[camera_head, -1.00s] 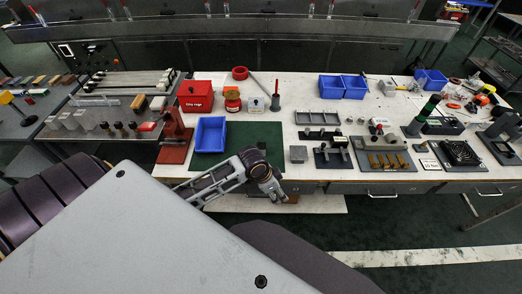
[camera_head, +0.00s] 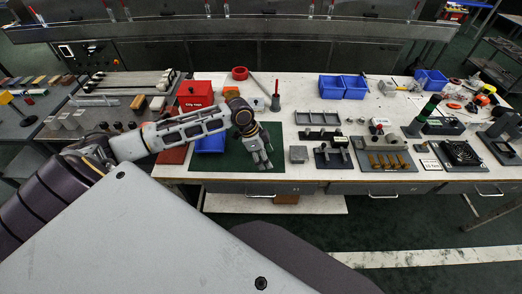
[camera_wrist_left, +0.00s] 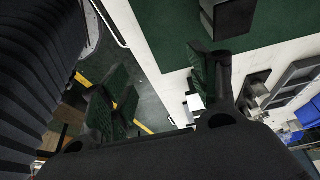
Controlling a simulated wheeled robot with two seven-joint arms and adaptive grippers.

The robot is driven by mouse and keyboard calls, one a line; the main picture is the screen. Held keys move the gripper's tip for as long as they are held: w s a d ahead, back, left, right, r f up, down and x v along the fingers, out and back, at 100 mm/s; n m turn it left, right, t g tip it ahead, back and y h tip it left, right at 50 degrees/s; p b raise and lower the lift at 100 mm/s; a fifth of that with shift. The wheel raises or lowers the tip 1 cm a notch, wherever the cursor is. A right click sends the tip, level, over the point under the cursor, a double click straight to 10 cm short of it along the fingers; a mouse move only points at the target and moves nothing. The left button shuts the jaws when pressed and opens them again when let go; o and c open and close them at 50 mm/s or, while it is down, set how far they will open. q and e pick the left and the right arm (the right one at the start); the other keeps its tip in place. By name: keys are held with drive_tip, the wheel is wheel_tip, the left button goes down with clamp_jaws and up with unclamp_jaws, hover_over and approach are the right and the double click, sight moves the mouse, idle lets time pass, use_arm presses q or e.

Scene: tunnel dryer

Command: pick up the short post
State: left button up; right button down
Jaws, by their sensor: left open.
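My left gripper (camera_head: 263,163) is over the right part of the green mat (camera_head: 230,174), pointing down toward the bench's front edge. It is open and empty; its spread fingers also show in the left wrist view (camera_wrist_left: 162,95). No thing is clearly recognisable as the short post. A dark block (camera_wrist_left: 227,15) shows at the mat's edge in the left wrist view, beyond the fingers. My right gripper is not in view.
My left forearm partly hides a blue bin (camera_head: 210,143). A black fixture (camera_head: 333,158) and a board with several brass pegs (camera_head: 388,161) stand to the right.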

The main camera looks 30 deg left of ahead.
use_arm(q)
drive_tip(key=w+a+r, duration=0.4)
drive_tip(key=a+r, duration=0.5)
drive_tip(key=a, duration=0.2)
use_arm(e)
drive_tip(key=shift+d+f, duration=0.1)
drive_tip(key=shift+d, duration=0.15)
use_arm(q)
drive_tip(key=shift+d+f, duration=0.1)
drive_tip(key=shift+f, duration=0.05)
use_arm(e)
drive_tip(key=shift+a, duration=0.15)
use_arm(q)
drive_tip(key=x, duration=0.8)
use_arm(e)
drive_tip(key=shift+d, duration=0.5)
use_arm(q)
drive_tip(key=shift+w+d+f, duration=0.1)
drive_tip(key=shift+d+f, duration=0.05)
drive_tip(key=shift+f, duration=0.05)
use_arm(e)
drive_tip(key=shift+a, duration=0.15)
